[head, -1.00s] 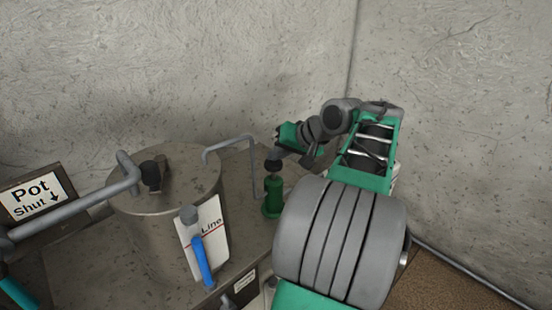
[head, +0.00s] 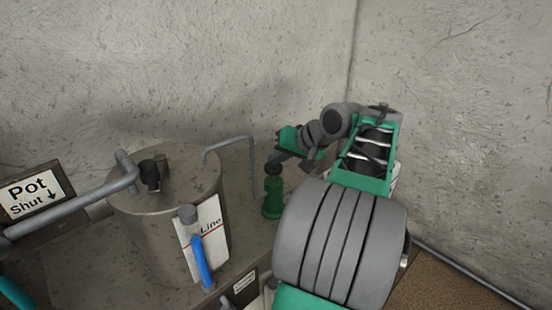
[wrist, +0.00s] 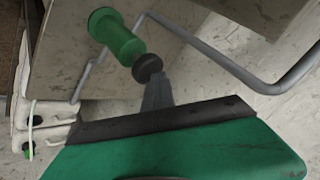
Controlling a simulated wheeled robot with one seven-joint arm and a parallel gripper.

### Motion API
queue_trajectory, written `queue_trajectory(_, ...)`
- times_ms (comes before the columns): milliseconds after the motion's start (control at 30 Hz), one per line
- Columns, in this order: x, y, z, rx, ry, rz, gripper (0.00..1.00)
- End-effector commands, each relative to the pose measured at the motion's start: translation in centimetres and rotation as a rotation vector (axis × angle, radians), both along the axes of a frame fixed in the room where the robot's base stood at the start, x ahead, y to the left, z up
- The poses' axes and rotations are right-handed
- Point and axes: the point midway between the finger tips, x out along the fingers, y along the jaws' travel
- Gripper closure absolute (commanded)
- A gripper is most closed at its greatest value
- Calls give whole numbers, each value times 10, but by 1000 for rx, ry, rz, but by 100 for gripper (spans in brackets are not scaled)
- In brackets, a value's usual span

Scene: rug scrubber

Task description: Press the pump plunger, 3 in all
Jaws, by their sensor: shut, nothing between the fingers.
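The pump (head: 272,199) is a green upright cylinder with a dark round plunger knob (head: 272,168) on top. It stands on the bench right of the metal pot. In the wrist view the green pump body (wrist: 117,36) and its black knob (wrist: 148,68) show at upper centre. My gripper (head: 277,160) is shut and empty, with its fingertips at the top of the knob, seemingly touching it. In the wrist view the grey fingertips (wrist: 155,88) meet the knob's end. The knob sits low, close to the pump body.
A bent grey pipe (head: 232,142) runs between pot and pump, close to my gripper. Concrete walls stand behind.

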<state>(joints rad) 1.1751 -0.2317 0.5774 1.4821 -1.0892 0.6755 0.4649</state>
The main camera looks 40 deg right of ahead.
Motion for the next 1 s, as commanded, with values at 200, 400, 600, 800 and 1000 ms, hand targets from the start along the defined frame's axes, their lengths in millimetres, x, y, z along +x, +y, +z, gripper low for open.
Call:
queue_trajectory(200, 0, 0, -5, 4, 3, 0, 100)
queue_trajectory(400, 0, 1, -8, 4, 3, 0, 100)
queue_trajectory(600, 0, 1, -10, 4, 3, 0, 100)
queue_trajectory(800, 0, 1, -13, 4, 3, 0, 100)
queue_trajectory(1000, 0, 1, -13, 4, 3, 0, 100)
